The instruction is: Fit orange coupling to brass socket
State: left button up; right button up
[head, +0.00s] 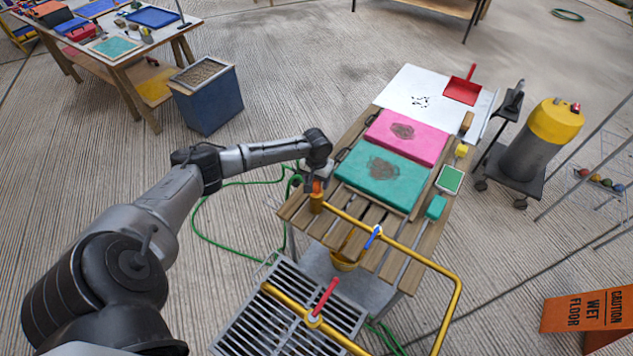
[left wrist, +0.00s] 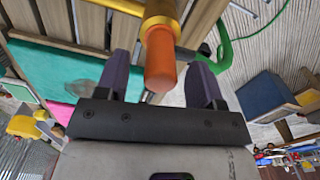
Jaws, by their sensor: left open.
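The orange coupling (left wrist: 160,62) shows in the wrist view, end toward the camera, in line with the brass socket (left wrist: 159,14) and meeting it with no visible gap. In the head view the coupling (head: 317,186) is a small orange patch above the socket (head: 317,203), at the left end of the yellow pipe. My left gripper (left wrist: 158,58) is open, its two dark fingers on either side of the coupling with space at both sides. In the head view the gripper (head: 316,178) is partly hidden by its own wrist. My right gripper is not in view.
The socket is at the slatted table's (head: 290,208) left edge. Teal (head: 384,174) and pink (head: 405,136) mats lie behind it. The yellow pipe (head: 420,258) crosses in front, with a blue valve handle (head: 374,236). A green hose (head: 205,240) loops on the floor. A metal grate (head: 250,325) is in front.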

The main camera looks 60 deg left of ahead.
pick_arm(q)
notch_tip(320, 180, up, 12)
jog(key=shift+r+p, duration=0.2)
jog(key=shift+p, duration=0.1)
